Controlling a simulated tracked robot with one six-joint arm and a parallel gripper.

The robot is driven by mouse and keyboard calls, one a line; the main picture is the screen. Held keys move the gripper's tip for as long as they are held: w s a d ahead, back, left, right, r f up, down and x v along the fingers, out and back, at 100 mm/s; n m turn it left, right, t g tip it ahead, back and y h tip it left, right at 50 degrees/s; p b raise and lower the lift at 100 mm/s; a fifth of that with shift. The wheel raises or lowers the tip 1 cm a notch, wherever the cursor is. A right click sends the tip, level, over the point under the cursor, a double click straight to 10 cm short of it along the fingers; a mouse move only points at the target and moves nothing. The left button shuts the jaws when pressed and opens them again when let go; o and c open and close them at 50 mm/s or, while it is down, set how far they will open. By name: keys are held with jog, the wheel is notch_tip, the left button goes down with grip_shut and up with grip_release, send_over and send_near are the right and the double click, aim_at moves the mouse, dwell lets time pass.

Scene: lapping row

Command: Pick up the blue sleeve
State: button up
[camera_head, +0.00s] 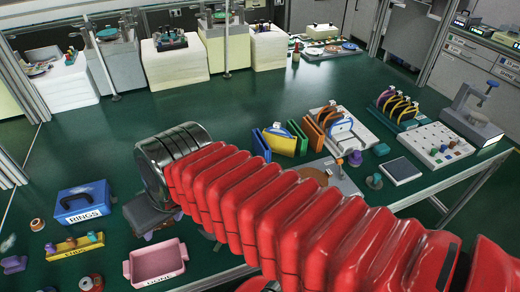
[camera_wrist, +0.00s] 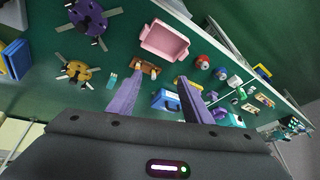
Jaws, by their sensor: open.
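My gripper (camera_wrist: 159,77) is open in the wrist view, its two purple fingers apart with nothing seen held between them. In the head view my red arm hides most of it. A small blue piece (camera_head: 92,237) stands at the right end of a yellow holder (camera_head: 70,251) at the lower left; it may be the blue sleeve, but it is too small to be sure. The yellow holder also shows in the wrist view (camera_wrist: 189,86), beside the right finger, partly hidden.
A blue box (camera_head: 83,206) labelled RINGS stands behind the holder. A pink tray (camera_head: 156,263) is to its right; it also shows in the wrist view (camera_wrist: 163,43). Reddish round parts (camera_head: 92,283) lie in front. The green bench is clear toward the back left.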

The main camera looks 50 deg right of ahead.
jog(key=w+d+f+m+y, duration=0.1)
jog(key=w+f+m+y, duration=0.5)
jog(key=m, duration=0.5)
jog(key=w+d+f+m+t+h, duration=0.1)
jog(key=w+d+m+t, duration=0.25)
jog(key=d+m, duration=0.2)
jog(key=w+d+f+m+t, duration=0.1)
jog(key=w+d+m+t, duration=0.1)
jog(key=w+d+m, duration=0.4)
jog(key=m+h, duration=1.3)
jog(key=m, duration=0.5)
send_near(268, 152)
jog(key=shift+w+d+f+t, duration=0.25)
jog(key=shift+d+f+t, duration=0.2)
jog(key=shift+d+f, duration=0.25)
jog(key=shift+a, duration=0.15)
jog(key=shift+w, duration=0.15)
jog(key=shift+x, duration=4.25)
